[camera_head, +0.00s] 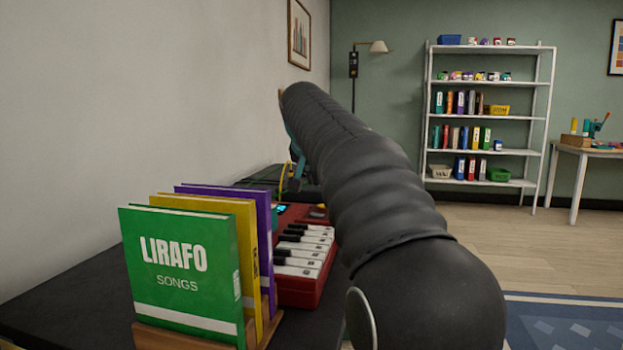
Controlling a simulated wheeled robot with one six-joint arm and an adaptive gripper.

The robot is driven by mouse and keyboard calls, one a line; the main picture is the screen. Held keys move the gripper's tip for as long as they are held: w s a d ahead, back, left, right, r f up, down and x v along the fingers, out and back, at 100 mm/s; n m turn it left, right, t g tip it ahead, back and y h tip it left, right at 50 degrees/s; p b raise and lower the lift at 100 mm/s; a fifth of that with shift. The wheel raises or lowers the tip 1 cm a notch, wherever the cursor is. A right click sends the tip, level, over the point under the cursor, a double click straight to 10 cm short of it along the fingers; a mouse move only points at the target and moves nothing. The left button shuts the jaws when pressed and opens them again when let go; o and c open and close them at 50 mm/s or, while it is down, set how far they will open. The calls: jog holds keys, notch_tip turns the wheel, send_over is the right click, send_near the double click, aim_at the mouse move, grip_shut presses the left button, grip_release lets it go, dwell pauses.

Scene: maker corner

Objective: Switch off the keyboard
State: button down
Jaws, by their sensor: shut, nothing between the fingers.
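The keyboard (312,291) is a red case with white and black keys on the dark desk, partly hidden by the books and my arm. A small lit cyan display (281,208) shows near its far left part, and a yellowish part shows near its far end. My arm reaches over the keyboard from the lower right. My gripper (296,183) is partly seen, small and dark, pointing down just past the keyboard's far end. It is shut and holds nothing. Whether it touches anything cannot be told. No power switch can be made out.
Green, yellow and purple books (182,270) stand in a wooden holder (190,338) in front of the keyboard. A dark item with a yellow cable lies behind it. The wall borders the desk (60,305) on the left. A white shelf (485,117) stands far back.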

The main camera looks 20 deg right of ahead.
send_over(314, 219)
notch_tip(314, 219, down, 5)
jog(key=shift+d+r+b, duration=0.1)
jog(key=shift+d+b, duration=0.05)
jog(key=shift+b, duration=0.15)
notch_tip(314, 219, down, 2)
jog(key=shift+f+b, duration=0.2)
jog(key=shift+b, duration=0.2)
jog(key=shift+w+a+f, duration=0.15)
jog(key=shift+a+f, duration=0.1)
jog(key=shift+f, duration=0.45)
jog(key=shift+d, duration=0.15)
